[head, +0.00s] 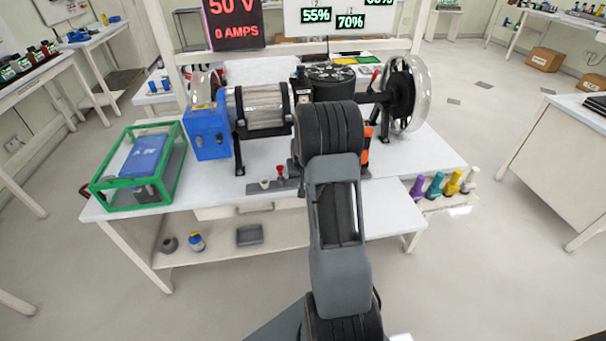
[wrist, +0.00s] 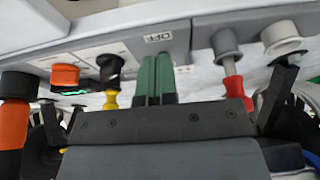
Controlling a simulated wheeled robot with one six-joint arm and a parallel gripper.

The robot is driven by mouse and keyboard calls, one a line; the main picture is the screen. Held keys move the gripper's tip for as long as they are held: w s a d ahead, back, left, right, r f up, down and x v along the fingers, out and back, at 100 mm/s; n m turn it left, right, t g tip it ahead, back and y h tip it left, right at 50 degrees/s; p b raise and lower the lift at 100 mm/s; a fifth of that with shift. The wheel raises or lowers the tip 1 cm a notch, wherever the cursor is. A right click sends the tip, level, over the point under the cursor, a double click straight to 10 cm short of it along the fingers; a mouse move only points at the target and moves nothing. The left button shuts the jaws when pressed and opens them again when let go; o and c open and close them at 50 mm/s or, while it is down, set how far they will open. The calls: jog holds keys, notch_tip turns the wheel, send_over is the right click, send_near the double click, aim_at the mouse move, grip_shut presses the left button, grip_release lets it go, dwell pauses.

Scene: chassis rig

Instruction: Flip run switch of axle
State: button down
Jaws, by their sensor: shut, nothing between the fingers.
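In the wrist view my gripper (wrist: 155,80) has its two green fingertips pressed together, with nothing between them. The tips point at a grey panel (wrist: 180,42) with an upside-down OFF label (wrist: 158,38) just beyond them. A red-tipped lever (wrist: 235,88) on a grey round base stands right of the tips, apart from them. A yellow and black knob (wrist: 110,80) is on the left. I cannot tell which control is the run switch. In the head view the axle (head: 375,97) with its clear wheel (head: 408,92) is on the rig; my arm hides the gripper.
A white-grey knob (wrist: 284,42) and orange-and-black parts (wrist: 14,125) flank the gripper. On the bench (head: 215,205), a blue box (head: 207,132) and a green-framed case (head: 140,165) stand left. Colored bottles (head: 435,185) stand right.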

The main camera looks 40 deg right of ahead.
jog(key=shift+d+f, duration=0.2)
jog(key=shift+f, duration=0.55)
jog(key=shift+w+d+f+g, duration=0.2)
jog(key=shift+w+f+g, duration=0.1)
jog(key=shift+w+f, duration=0.35)
jog(key=shift+w+r+p, duration=0.2)
jog(key=shift+r+p, duration=0.15)
jog(key=shift+r, duration=0.15)
jog(key=shift+w+r+p, duration=0.15)
jog(key=shift+r+p, duration=0.2)
jog(key=shift+r, duration=0.1)
jog(key=shift+p+v, duration=0.55)
jog(key=shift+v, duration=0.5)
jog(key=shift+d+r+p, duration=0.2)
jog(key=shift+r+p, duration=0.75)
jog(key=shift+r, duration=0.95)
jog(key=shift+w, duration=0.1)
